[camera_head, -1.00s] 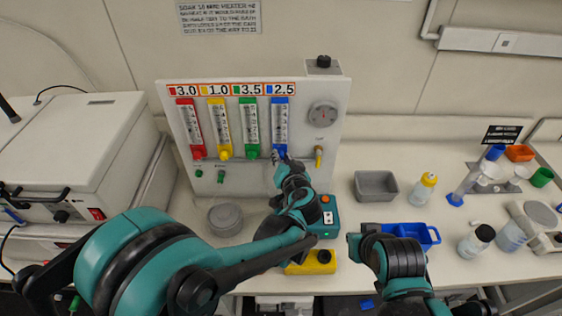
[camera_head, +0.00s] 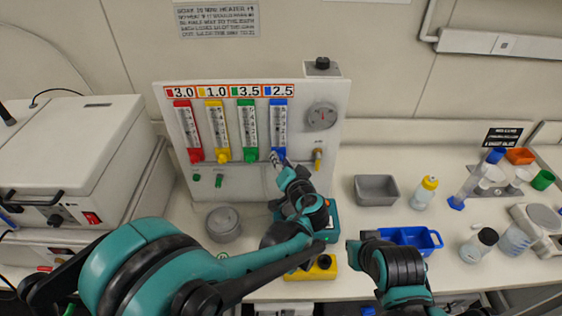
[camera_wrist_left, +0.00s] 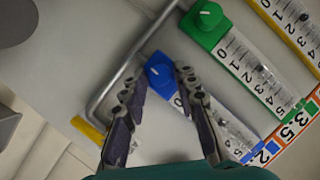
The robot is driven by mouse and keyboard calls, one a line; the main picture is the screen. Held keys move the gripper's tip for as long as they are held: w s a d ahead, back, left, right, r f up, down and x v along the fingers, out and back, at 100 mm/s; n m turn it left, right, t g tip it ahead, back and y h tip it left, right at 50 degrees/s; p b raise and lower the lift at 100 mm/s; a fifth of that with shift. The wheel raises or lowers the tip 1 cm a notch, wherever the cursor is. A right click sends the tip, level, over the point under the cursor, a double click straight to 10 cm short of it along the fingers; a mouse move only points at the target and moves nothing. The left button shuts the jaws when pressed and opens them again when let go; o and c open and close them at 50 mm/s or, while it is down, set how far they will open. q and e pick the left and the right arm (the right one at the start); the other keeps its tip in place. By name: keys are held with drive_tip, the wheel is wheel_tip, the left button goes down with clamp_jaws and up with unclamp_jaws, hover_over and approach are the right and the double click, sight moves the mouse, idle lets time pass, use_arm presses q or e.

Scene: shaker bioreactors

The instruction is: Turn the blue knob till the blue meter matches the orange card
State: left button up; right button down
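The white panel (camera_head: 240,180) carries red, yellow, green and blue meters. An orange-edged card strip (camera_head: 229,91) above reads 3.0, 1.0, 3.5 and 2.5, with 2.5 over the blue meter (camera_head: 280,124). The blue meter's level is too small to read. The blue knob (camera_wrist_left: 161,75) is at the meter's lower end, with a white pointer mark. My left gripper (camera_wrist_left: 157,77) is open, with a finger on either side of the knob; contact is unclear. In the head view, this gripper (camera_head: 277,160) partly hides the knob.
The green knob (camera_wrist_left: 207,22) sits close beside the blue one. A bent metal bar (camera_wrist_left: 125,70) runs near my left fingers. A grey bin (camera_head: 376,190), blue tray (camera_head: 410,238) and bottles stand to the right. A round grey container (camera_head: 223,222) stands below the panel.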

use_arm(q)
drive_tip(key=shift+o, duration=0.2)
drive_tip(key=v, duration=0.7)
drive_tip(key=shift+s, duration=0.2)
drive_tip(key=shift+d, duration=0.15)
